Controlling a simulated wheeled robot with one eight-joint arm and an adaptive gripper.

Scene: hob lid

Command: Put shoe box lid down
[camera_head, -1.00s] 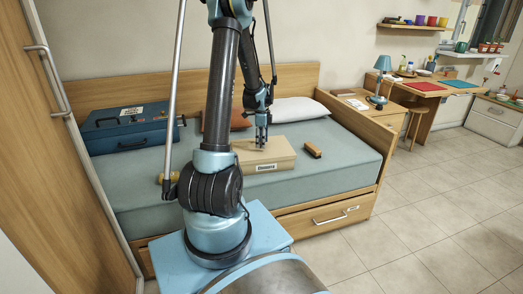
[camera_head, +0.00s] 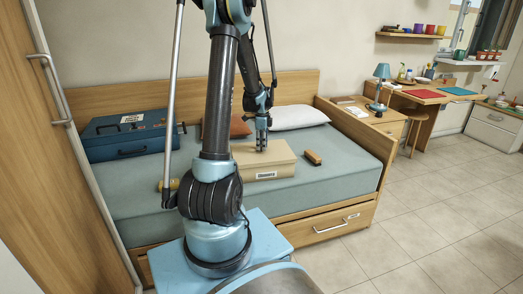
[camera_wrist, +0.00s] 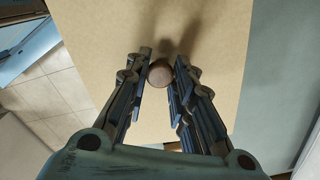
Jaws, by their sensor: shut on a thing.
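The tan shoe box (camera_head: 268,174) with a white label on its front lies on the bed. Its lid (camera_head: 258,153) lies over the top of the box; from here I see no clear gap, but I cannot tell if it sits fully flush. My gripper (camera_head: 262,146) points down at the lid. In the wrist view my gripper (camera_wrist: 160,75) is closed around a round brown knob (camera_wrist: 160,73) on the plain tan lid (camera_wrist: 110,40). The far sides of the box are hidden.
The bed (camera_head: 335,170) also holds a blue case (camera_head: 125,135) at left, pillows (camera_head: 298,117) behind and a brown brush (camera_head: 312,157) just right of the box. A bedside table with a blue lamp (camera_head: 381,85) stands at right. The floor in front is clear.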

